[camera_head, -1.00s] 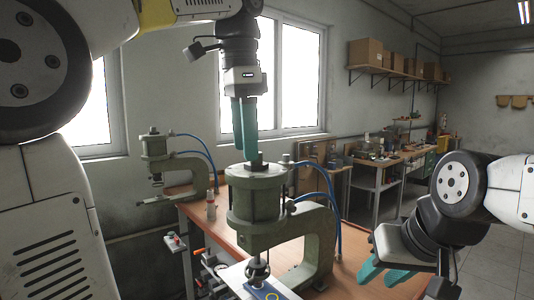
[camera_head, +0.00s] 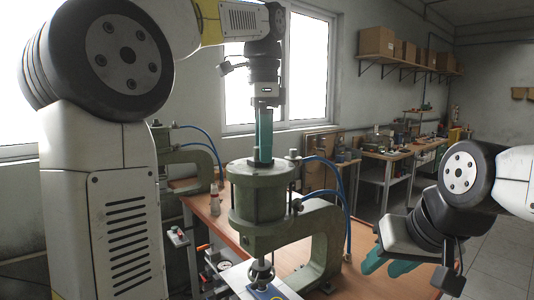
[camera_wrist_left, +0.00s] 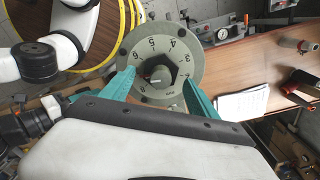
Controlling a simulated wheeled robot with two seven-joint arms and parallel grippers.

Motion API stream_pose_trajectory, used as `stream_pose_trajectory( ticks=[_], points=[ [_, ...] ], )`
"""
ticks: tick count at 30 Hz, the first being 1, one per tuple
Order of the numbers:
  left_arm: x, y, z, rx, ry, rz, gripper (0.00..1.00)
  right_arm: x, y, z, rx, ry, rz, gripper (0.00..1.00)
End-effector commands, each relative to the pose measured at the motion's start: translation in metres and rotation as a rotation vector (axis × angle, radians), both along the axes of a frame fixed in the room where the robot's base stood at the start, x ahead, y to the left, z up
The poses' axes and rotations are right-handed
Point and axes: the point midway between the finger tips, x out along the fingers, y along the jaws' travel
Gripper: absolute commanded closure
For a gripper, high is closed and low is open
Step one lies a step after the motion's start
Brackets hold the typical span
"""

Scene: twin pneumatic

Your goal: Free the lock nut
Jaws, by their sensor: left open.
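The green press (camera_head: 262,200) stands on the wooden bench with its cylinder upright. The lock nut (camera_wrist_left: 157,76) is a dark hexagonal piece at the centre of a numbered grey dial (camera_wrist_left: 143,50) on the cylinder's top. In the head view the nut is largely hidden by my fingers. My left gripper (camera_head: 263,158) points straight down over the cylinder top. In the left wrist view my left gripper (camera_wrist_left: 158,80) is open, its teal fingers on either side of the nut; I cannot tell whether they touch it. My right gripper (camera_head: 388,264) hangs apart, at the bench's right, its teal fingers apparently parted and empty.
A second press (camera_head: 190,160) stands behind at left, partly hidden by my left arm. Blue hoses (camera_head: 347,205) curve beside the near press. White paper (camera_wrist_left: 243,103) lies on the bench. A small bottle (camera_head: 214,194) stands left of the press.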

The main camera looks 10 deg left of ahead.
Motion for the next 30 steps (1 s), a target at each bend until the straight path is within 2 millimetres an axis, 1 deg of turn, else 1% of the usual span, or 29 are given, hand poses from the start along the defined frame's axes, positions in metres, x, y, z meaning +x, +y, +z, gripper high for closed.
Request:
stream_pose_trajectory(
  ticks=[1, 4, 12, 17, 18, 20, 21, 22, 30],
  points=[
    [0.0041, -0.0001, -0.0054, 0.001, 0.003, -0.001, 0.31, 0.0001, 0.0, -0.0001, 0.0, 0.0, 0.0, 0.64],
    [0.0089, -0.0004, -0.0108, 0.0, 0.002, -0.002, 0.31, 0.0001, 0.0, -0.0002, 0.0, 0.001, 0.0, 0.64],
    [0.0103, -0.0005, -0.012, 0.0, 0.0, -0.002, 0.31, 0.0001, 0.0, -0.0002, 0.0, 0.001, 0.0, 0.64],
    [0.0102, -0.0005, -0.0119, 0.0, 0.0, -0.002, 0.62, 0.0001, 0.0, -0.0002, 0.0, 0.001, 0.0, 0.64],
    [0.0101, -0.0005, -0.0119, 0.0, 0.0, -0.002, 0.7, 0.0001, 0.0, -0.0002, 0.0, 0.001, 0.0, 0.64],
    [0.0101, -0.0005, -0.0118, 0.0, 0.0, -0.002, 0.82, 0.0002, 0.0, -0.0001, 0.0, 0.001, 0.0, 0.64],
    [0.0101, -0.0005, -0.0118, 0.0, 0.0, -0.002, 0.9, 0.0002, 0.0, -0.0001, 0.0, 0.001, 0.0, 0.64],
    [0.0101, -0.0004, -0.0118, 0.0, 0.0, -0.002, 0.93, 0.0002, 0.0, -0.0001, 0.0, 0.001, 0.0, 0.64],
    [0.0102, -0.0003, -0.0116, 0.0, 0.0, 0.03, 0.93, 0.0001, 0.0, 0.0, 0.0, 0.0, 0.0, 0.64]
  ],
)
